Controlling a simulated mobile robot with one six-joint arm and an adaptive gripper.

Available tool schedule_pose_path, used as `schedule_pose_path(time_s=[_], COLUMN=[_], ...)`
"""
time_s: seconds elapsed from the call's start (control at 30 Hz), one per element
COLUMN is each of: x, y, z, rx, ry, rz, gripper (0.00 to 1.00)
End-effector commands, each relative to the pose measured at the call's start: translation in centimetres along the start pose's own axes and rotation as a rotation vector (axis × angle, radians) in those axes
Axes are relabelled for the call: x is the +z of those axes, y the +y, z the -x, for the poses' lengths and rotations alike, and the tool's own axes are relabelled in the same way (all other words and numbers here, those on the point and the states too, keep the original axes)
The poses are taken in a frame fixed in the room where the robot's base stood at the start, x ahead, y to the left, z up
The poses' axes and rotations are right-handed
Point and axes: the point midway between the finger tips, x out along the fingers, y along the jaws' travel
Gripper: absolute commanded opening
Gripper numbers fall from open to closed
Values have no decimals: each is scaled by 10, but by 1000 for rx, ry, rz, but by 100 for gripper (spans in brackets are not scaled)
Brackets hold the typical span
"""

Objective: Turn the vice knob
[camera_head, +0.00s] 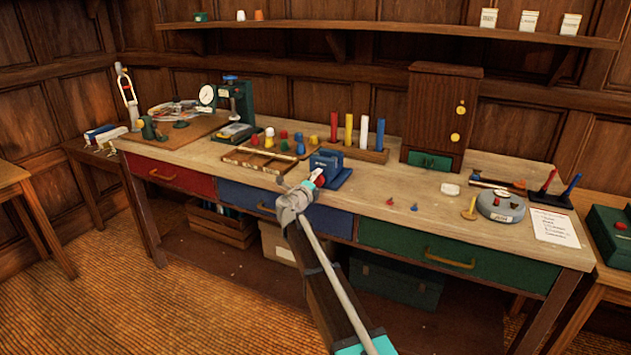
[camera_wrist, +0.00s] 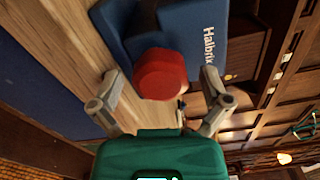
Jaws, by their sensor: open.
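The blue vice (camera_head: 331,167) stands on the workbench near its front edge, around the middle. Its red knob (camera_head: 320,181) faces the front and is partly hidden by my arm in the head view. In the wrist view the red knob (camera_wrist: 160,74) is large, in front of the blue vice body (camera_wrist: 190,30) with white lettering. My gripper (camera_wrist: 160,97) is open, with one finger on each side of the knob's near end. I cannot tell whether either finger touches it. In the head view my gripper (camera_head: 308,184) is right at the knob.
On the workbench (camera_head: 375,200), a wooden divided tray (camera_head: 258,162) lies left of the vice. Coloured cylinders (camera_head: 363,130) stand in a block behind it. Small red and blue pieces (camera_head: 390,202) lie to the right. A wooden cabinet (camera_head: 437,115) stands at the back.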

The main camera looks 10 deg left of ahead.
Motion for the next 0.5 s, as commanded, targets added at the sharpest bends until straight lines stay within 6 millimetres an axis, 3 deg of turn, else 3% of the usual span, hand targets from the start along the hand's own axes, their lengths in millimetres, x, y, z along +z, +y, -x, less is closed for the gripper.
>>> schedule_pose_path(time_s=[0.5], x=[1], y=[0], z=[54], rx=[0], ry=[-3], rz=[0], gripper=[100])
